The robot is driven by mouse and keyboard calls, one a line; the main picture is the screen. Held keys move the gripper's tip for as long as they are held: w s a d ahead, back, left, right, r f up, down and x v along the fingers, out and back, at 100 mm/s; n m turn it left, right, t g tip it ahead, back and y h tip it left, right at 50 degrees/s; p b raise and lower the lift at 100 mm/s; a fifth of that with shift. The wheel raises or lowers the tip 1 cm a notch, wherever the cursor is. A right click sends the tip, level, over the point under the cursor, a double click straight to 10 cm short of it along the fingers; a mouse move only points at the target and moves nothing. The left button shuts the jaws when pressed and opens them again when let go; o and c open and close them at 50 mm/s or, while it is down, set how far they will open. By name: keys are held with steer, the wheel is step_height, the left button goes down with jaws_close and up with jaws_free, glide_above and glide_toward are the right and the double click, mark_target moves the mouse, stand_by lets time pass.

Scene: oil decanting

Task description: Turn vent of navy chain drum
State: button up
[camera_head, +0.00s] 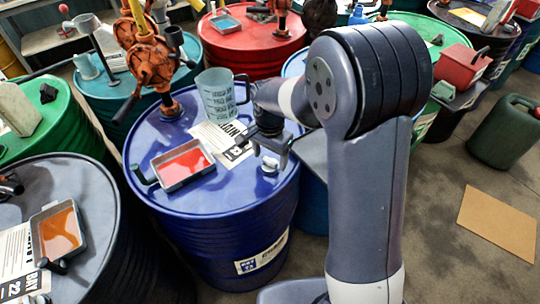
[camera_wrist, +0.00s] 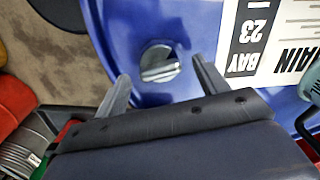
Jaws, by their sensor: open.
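The navy chain drum (camera_head: 225,240) stands in the middle of the head view, with a printed card reading "BAY 23" on its top. Its vent is a small silver-grey cap (camera_head: 269,164) near the rim on the right side of the lid. In the wrist view the vent (camera_wrist: 160,66) shows as a round cap with a raised grip bar. My gripper (camera_head: 264,150) is over the lid close to the vent, open and empty. In the wrist view its two fingers (camera_wrist: 160,72) lie either side of the vent; whether they touch it cannot be told.
On the navy lid are a tray of red liquid (camera_head: 183,165), a clear measuring jug (camera_head: 220,95) and an orange hand pump (camera_head: 150,65). A black drum (camera_head: 70,200) with an orange-liquid tray stands left. Other drums crowd behind. Floor at right holds cardboard (camera_head: 498,222) and a green can (camera_head: 500,135).

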steer(key=shift+f, duration=0.3)
steer(key=shift+c, duration=0.6)
steer(key=c, duration=0.9)
